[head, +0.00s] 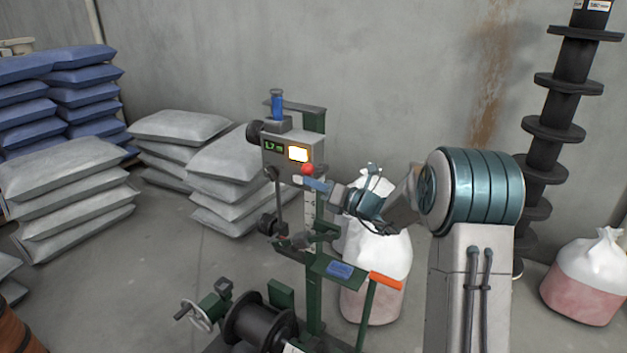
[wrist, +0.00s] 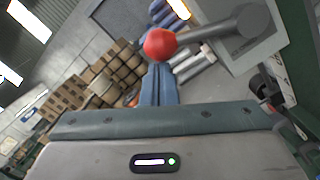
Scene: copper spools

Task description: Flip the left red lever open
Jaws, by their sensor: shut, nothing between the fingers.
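The red ball knob of a lever (head: 308,169) is on the front of the machine's control box, just above my fingertips. It also shows in the wrist view (wrist: 160,44), on a grey rod (wrist: 215,29) that runs right to a pale housing. My gripper (head: 307,181) is shut and empty, its blue fingers pointing at the box beneath the knob. In the wrist view the closed fingertips (wrist: 158,68) end just below the ball. I cannot tell whether they touch it. In the head view the rod is mostly hidden.
The green machine post (head: 314,290) carries the grey control box (head: 287,150) with a lit display. An orange-red handle (head: 385,281) is lower right, beside a small shelf (head: 340,269). A black spool (head: 260,325) sits below. A white sack (head: 385,260) stands behind my arm.

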